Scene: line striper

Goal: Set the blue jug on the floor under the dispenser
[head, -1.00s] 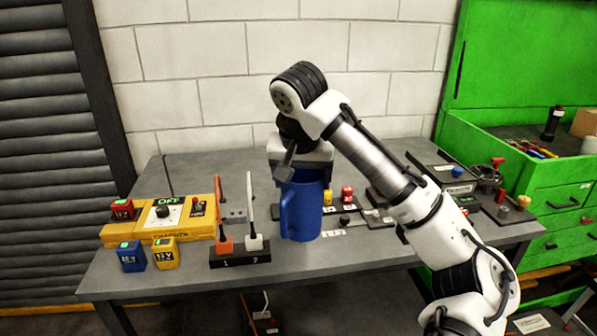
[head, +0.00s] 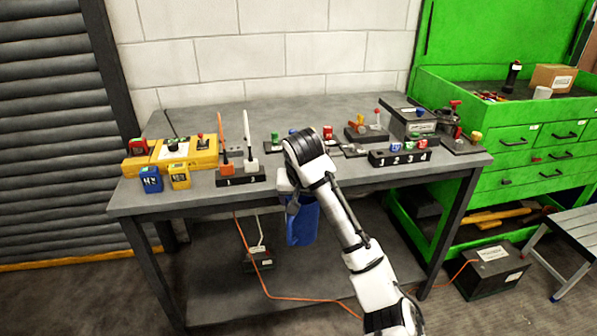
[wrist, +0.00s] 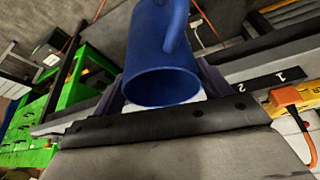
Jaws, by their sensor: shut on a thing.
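The blue jug (head: 302,224) hangs from my gripper (head: 291,188) at the table's front edge, with its lower part below the tabletop level. In the wrist view the jug (wrist: 165,45) sits between the fingers of my gripper (wrist: 163,82), its round open mouth toward the camera and its handle at the upper right. My gripper is shut on it. My arm hides part of the jug in the head view. I cannot tell which device is the dispenser.
A grey workbench (head: 200,110) carries a yellow power unit (head: 175,155), small coloured blocks and a numbered rack (head: 400,155). Below are a dark box (head: 258,260) and an orange cable (head: 290,298). A green cabinet (head: 520,150), a black box (head: 492,268) and a stool (head: 570,235) stand right.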

